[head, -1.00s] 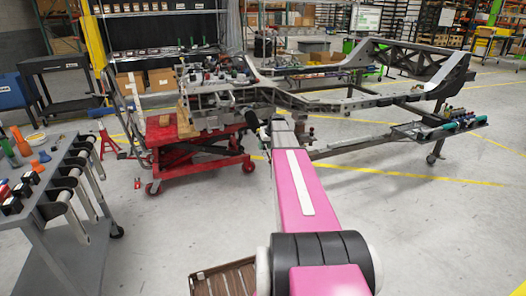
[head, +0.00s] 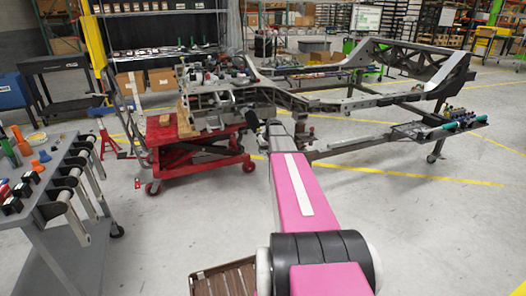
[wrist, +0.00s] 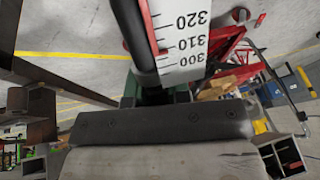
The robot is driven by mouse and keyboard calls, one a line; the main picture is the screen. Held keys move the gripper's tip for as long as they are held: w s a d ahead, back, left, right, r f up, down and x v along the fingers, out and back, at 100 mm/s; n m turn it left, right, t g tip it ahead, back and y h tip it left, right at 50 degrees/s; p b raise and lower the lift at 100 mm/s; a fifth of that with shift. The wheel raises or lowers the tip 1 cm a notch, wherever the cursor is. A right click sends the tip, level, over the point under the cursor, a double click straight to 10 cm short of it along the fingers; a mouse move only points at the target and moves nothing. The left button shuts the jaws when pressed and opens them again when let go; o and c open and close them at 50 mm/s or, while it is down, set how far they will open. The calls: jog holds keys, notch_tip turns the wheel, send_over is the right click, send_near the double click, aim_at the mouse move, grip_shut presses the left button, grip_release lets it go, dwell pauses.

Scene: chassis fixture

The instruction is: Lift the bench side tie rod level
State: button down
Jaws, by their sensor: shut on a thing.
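The chassis frame (head: 345,104) stands behind and right of my arm. A slim grey rod (head: 350,145), which looks like the tie rod, runs right from the end of my arm toward the frame's near side. My gripper (head: 302,136) is at the rod's left end, shut on it; my arm hides most of the grip. In the wrist view a dark block (wrist: 165,125) crosses the lower middle. Above it stands a white scale (wrist: 183,35) marked 300, 310 and 320, beside a dark upright bar with a red edge. I cannot tell whether the rod is level.
A red lift cart (head: 195,150) carries a mechanical assembly left of my arm. A grey bench (head: 55,205) with rollers and small parts is at the near left. A tray of tools (head: 440,129) sits at the right. Floor at the right front is clear.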

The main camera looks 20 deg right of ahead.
jog(key=s+r+g, duration=0.1)
jog(key=r, duration=0.2)
jog(key=r+g, duration=0.2)
jog(key=r, duration=0.1)
jog(key=s+r+g, duration=0.1)
jog(key=r+g, duration=0.1)
jog(key=r, duration=0.2)
jog(key=shift+s+r+m, duration=0.1)
jog(key=shift+s+m, duration=0.2)
jog(key=shift+s, duration=0.05)
jog(key=c, duration=1.1)
grip_release()
jog(key=v, duration=1)
jog(key=shift+r, duration=0.35)
